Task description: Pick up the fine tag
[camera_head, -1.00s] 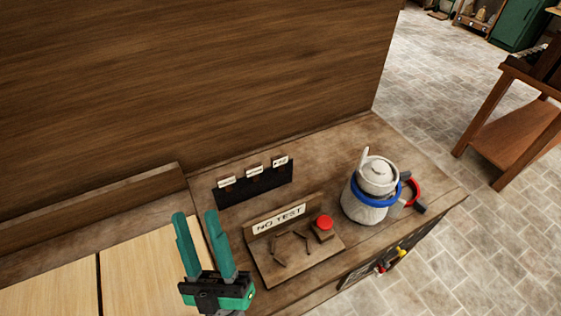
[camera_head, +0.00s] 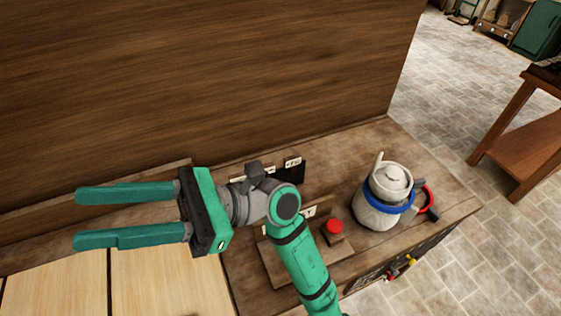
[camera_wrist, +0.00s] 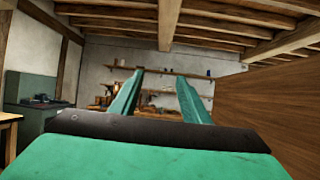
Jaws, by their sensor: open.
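A dark rack (camera_head: 291,174) with small white tags stands at the back of the wooden bench, against the brown panel. The right tag (camera_head: 293,162) shows on it, and part of the left tag (camera_head: 237,169). The middle tag is mostly hidden behind my wrist. The lettering is too small to read, so I cannot tell for sure which tag is the fine one. My gripper (camera_head: 78,218) is open and empty, raised in front of the bench and pointing left, away from the rack. In the wrist view its fingers (camera_wrist: 160,76) are apart with nothing between them.
A wooden board with a red button (camera_head: 334,227) is partly covered by my arm. A white jar with a blue ring (camera_head: 378,203) stands to the right, beside a red-handled thing (camera_head: 430,199). Pale boards (camera_head: 150,285) lie at lower left. Shelves (camera_wrist: 165,88) show far off.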

